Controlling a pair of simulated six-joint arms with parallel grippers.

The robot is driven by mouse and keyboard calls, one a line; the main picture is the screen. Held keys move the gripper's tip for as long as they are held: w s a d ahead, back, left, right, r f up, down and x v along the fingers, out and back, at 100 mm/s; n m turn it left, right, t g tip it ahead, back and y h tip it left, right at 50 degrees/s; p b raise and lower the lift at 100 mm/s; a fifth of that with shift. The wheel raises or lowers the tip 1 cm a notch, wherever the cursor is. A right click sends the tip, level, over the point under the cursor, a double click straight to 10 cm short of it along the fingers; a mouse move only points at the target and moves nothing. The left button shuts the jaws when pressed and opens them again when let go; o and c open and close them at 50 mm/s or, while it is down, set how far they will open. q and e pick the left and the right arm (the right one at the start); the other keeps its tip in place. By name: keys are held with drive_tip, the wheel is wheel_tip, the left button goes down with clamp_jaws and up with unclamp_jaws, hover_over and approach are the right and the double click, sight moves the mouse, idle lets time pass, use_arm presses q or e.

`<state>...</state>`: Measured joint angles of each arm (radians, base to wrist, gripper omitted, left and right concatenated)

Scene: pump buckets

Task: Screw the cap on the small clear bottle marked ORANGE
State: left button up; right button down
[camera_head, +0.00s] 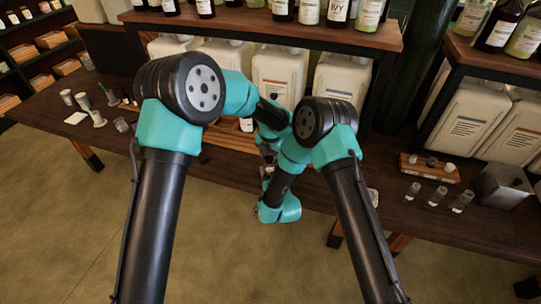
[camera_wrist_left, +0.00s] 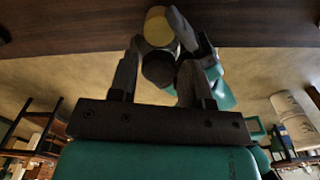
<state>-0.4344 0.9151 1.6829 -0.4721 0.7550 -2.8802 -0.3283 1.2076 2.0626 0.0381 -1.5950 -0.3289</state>
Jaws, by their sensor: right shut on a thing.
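In the left wrist view my left gripper (camera_wrist_left: 158,80) has its two dark fingers apart, on either side of a dark round cap-like piece (camera_wrist_left: 158,68). I cannot tell whether they touch it. Just beyond it is a round yellowish piece (camera_wrist_left: 158,27), possibly part of the small bottle, between the fingers of my right gripper (camera_wrist_left: 178,32), which is shut on it. No ORANGE label is readable. In the head view my own arms cross at the middle and largely hide both grippers and what they hold, in front of the bench edge.
On the bench at right are several small clear bottles (camera_head: 437,196), a wooden rack (camera_head: 428,168) with small pieces, and a grey metal box (camera_head: 502,186). White jugs (camera_head: 280,75) stand under the shelf (camera_head: 270,27). Cups (camera_head: 83,101) stand at left. The floor in front is clear.

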use_arm(q)
drive_tip(key=shift+o, duration=1.3)
drive_tip(key=shift+r, duration=2.25)
